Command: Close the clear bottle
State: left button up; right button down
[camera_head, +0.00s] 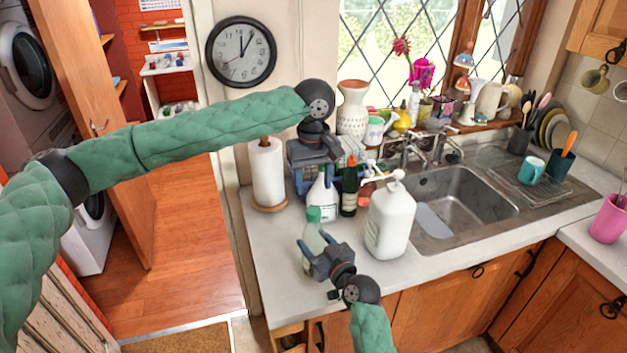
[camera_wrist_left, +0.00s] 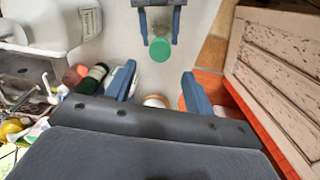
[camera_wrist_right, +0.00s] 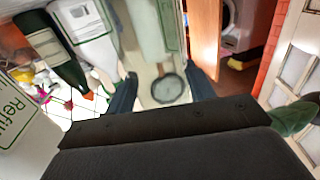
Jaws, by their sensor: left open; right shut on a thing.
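The clear bottle (camera_head: 312,240) stands upright near the front left of the counter with a green cap (camera_head: 313,214) on top. My right gripper (camera_head: 318,252) is shut on the bottle's body; the body shows between its fingers in the right wrist view (camera_wrist_right: 150,30). My left gripper (camera_head: 325,178) is open and empty, higher and farther back, above the bottles. In the left wrist view, the green cap (camera_wrist_left: 160,49) lies beyond the gap between the open fingers, apart from them. I cannot tell whether the cap is fully seated.
A large white jug (camera_head: 390,218) stands right of the clear bottle. A white bottle (camera_head: 323,197) and a dark green bottle (camera_head: 350,188) stand close behind it. A paper towel roll (camera_head: 267,172) is at the back left. The sink (camera_head: 465,205) lies right.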

aim_at(314, 210)
pick_arm(q)
jog(key=shift+f, duration=4.05)
jog(key=c, duration=1)
